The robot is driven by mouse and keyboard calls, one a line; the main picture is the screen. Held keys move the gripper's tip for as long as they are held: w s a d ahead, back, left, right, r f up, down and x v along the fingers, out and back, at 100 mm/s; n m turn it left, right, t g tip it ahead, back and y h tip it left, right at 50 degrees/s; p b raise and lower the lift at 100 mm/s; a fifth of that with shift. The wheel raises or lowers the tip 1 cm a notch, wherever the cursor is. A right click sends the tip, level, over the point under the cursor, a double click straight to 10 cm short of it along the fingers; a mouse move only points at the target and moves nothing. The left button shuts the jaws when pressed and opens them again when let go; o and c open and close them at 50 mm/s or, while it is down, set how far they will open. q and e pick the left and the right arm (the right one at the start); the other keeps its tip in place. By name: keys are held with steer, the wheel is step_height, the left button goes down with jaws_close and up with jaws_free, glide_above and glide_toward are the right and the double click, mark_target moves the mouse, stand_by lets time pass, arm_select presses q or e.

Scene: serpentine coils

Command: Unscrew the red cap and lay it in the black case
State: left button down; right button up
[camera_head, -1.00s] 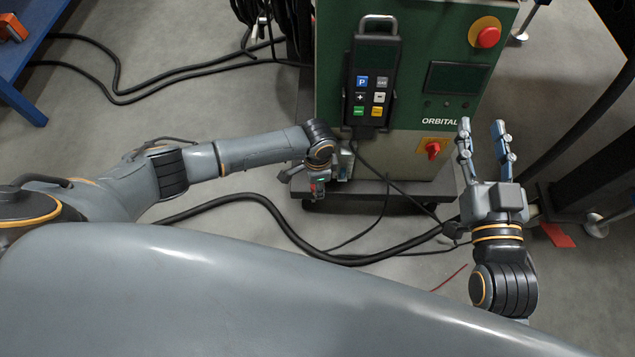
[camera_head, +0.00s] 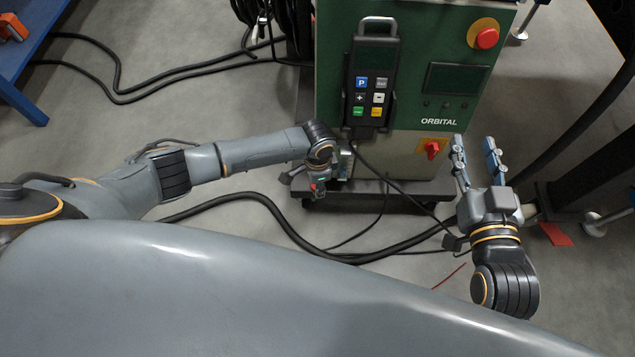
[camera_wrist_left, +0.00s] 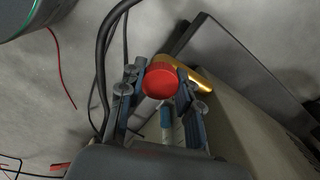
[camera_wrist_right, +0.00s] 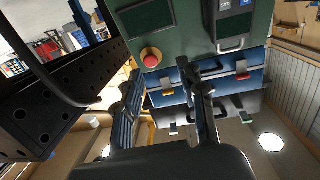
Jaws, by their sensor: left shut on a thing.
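The red cap (camera_wrist_left: 160,82) is a round red disc between the fingertips of my left gripper (camera_wrist_left: 160,92) in the left wrist view, which is shut on it. A yellow-brown metal part (camera_wrist_left: 196,78) shows just behind the cap; I cannot tell whether the cap still touches it. In the head view my left gripper (camera_head: 316,186) is low beside the green machine's front, mostly hidden by its wrist. My right gripper (camera_head: 477,162) is open and empty, right of the machine's lower front. I cannot identify the black case for certain; a dark box with latches (camera_wrist_right: 236,104) shows in the right wrist view.
The green welding unit (camera_head: 410,150) carries a black handheld remote (camera_head: 372,80), a red stop button (camera_head: 487,38) and a red switch (camera_head: 432,150). Black cables (camera_head: 270,205) run across the floor. A blue bench (camera_head: 40,50) stands at the far left. Grey floor is open at left.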

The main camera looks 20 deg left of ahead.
arm_select(q)
steer(key=shift+n+p, duration=0.3)
steer(key=shift+p, duration=0.05)
steer(key=shift+n+p, duration=0.75)
steer(key=shift+n, duration=0.05)
steer(key=shift+n+p, duration=0.3)
steer(key=shift+n, duration=0.1)
arm_select(e)
steer(key=s+d+f+g+h, duration=0.2)
steer(key=s+d+f+g, duration=0.1)
steer(key=s+f+g, duration=0.5)
steer(key=shift+d+f, duration=0.35)
steer(key=shift+f, duration=1.2)
